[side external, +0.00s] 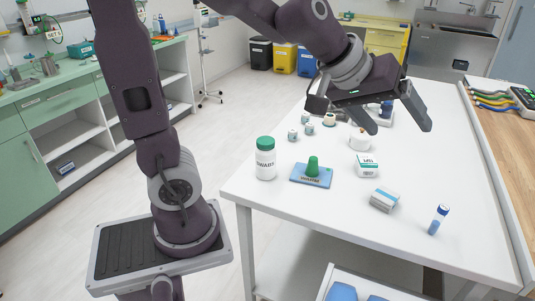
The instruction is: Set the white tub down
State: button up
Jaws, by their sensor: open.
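A round white tub (358,143) stands on the white table (300,225), right of the middle of the picture. My gripper (397,122) is above the table, tilted, with its two fingers spread apart and nothing seen between them. The left finger's tip overlaps the tub's upper right part in the picture and hides some of it. I cannot tell whether the finger touches the tub.
A white swabs bottle with green lid (265,165), a blue pad (318,180) bearing a green knob (312,166), a white labelled box (367,168), a grey-blue box (384,199) and a blue-capped vial (439,219) stand nearby. Several small jars stand behind. The table's front left is clear.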

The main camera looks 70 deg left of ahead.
jog(key=s+a+f+m+g, duration=0.1)
jog(key=s+m, duration=0.2)
jog(key=s, duration=0.8)
jog(key=s+a+f+m+g+y, duration=0.1)
jog(key=s+f+m+g, duration=0.1)
jog(key=s, duration=0.9)
jog(key=shift+s+f+m, duration=0.15)
jog(key=shift+f+m, duration=0.05)
jog(key=shift+m, duration=0.5)
